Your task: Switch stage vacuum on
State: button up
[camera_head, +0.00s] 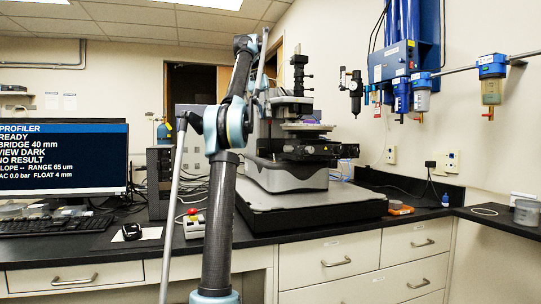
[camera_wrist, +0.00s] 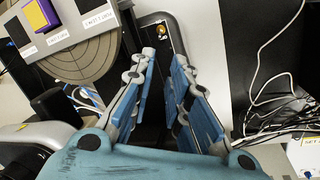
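The stylus profiler (camera_head: 290,165) stands on the dark bench in the head view. The monitor (camera_head: 62,158) reads READY, NO RESULT and a cut-off line "AC 0.0 bar". In the wrist view, the round stage (camera_wrist: 92,66) with ring markings is at upper left, carrying a plate with a yellow-and-purple sample (camera_wrist: 38,17). A small brass-coloured round part (camera_wrist: 163,30) sits on a dark strip beyond my fingertips; I cannot tell if it is the vacuum switch. My gripper (camera_wrist: 162,62) is open, with nothing seen between its fingers. In the head view my arm hides the gripper.
A box with a red button (camera_head: 193,222) stands at the bench front, near a mouse (camera_head: 132,231) and keyboard (camera_head: 55,225). Blue air filters (camera_head: 421,92) hang on the right wall. White cables (camera_wrist: 268,85) lie right of my fingers in the wrist view.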

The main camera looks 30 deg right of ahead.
aim_at(274, 157)
jog(key=x, duration=1.7)
jog(key=shift+s+f, duration=0.1)
jog(key=shift+f, duration=0.05)
grip_shut()
